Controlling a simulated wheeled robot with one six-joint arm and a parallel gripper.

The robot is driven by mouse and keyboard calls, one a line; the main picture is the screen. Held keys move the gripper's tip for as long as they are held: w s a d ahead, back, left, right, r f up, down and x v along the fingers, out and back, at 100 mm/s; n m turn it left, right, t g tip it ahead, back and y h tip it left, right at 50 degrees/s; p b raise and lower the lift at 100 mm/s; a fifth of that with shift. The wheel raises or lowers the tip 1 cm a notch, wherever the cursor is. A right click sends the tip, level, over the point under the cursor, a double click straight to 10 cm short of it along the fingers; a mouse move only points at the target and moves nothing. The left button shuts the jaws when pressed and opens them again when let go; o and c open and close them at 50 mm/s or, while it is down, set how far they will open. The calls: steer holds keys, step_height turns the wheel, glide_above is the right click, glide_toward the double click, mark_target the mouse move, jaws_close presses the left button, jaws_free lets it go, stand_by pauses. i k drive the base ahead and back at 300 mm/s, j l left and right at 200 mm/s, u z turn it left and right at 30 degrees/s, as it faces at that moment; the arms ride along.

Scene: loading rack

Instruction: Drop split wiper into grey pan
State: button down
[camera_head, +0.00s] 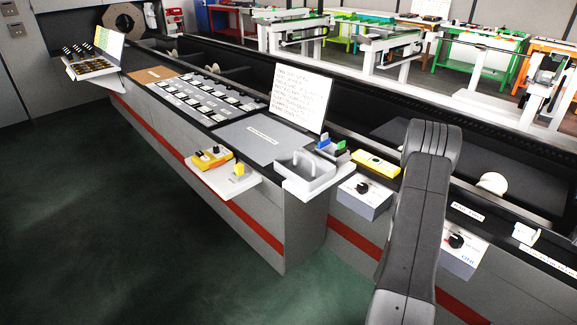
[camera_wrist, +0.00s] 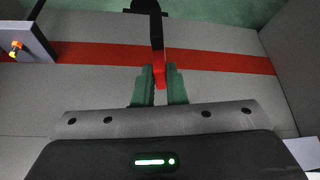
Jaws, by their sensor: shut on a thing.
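In the wrist view my gripper (camera_wrist: 161,84) has green fingers shut on a dark, long-stemmed thing (camera_wrist: 157,32), which I take to be the split wiper. It has a red part between the fingers and a wider black end at the top edge of the picture. Its lower part is hidden by the fingers. In the head view a light grey pan (camera_head: 309,181) with a raised handle stands on a white corner shelf of the console. My gripper and the held thing are not visible in the head view, where only my arm shows at the right.
A white shelf (camera_head: 226,187) with yellow parts juts from the console front, left of the pan. A paper sign (camera_head: 300,99) stands behind. The green floor at left is clear.

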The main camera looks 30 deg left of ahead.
mark_target(319, 167)
steer(key=k+j, duration=0.1)
steer(key=j, duration=0.45)
steer(key=k+j, duration=0.1)
steer(key=j, duration=1.05)
steer(key=k+j, duration=0.15)
steer(key=j, duration=0.45)
